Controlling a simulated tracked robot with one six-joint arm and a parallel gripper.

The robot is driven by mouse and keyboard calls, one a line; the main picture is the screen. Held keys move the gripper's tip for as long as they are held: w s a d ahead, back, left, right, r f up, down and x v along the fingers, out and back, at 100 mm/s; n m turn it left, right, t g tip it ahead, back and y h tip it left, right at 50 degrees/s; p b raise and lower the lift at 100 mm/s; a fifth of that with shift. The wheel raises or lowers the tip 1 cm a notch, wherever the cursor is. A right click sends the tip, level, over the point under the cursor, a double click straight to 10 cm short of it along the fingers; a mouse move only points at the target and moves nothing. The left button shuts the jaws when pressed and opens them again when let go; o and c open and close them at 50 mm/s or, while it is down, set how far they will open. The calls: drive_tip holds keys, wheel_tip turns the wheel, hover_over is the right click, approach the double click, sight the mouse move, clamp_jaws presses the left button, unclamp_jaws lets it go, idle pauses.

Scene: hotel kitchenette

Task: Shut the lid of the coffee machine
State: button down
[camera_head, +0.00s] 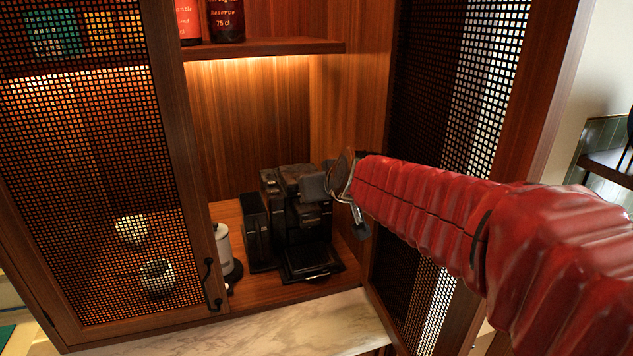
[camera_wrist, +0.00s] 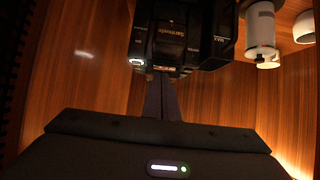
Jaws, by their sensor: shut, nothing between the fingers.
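The black coffee machine (camera_head: 308,232) stands upright on the wooden cabinet floor, with its drip tray at the front. Its top part (camera_wrist: 170,32) shows at the upper middle of the wrist view, with pale lettering on it. I cannot clearly make out whether the lid is raised or down. My gripper (camera_head: 314,187) is at the upper right of the machine, partly covering it. In the wrist view my gripper (camera_wrist: 160,80) has its dark fingers together and empty, with the tips close to the machine's edge. I cannot tell whether they touch it.
A white canister (camera_head: 223,246) stands left of the machine; it also shows in the wrist view (camera_wrist: 261,30). The mesh left door (camera_head: 95,170) and open right door (camera_head: 450,110) flank the opening. A shelf (camera_head: 265,47) with bottles is above. A marble counter (camera_head: 330,325) lies in front.

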drive_tip(key=s+d+f, duration=0.2)
drive_tip(key=s+f, duration=0.1)
drive_tip(key=s, duration=0.2)
drive_tip(key=shift+s+f, duration=0.35)
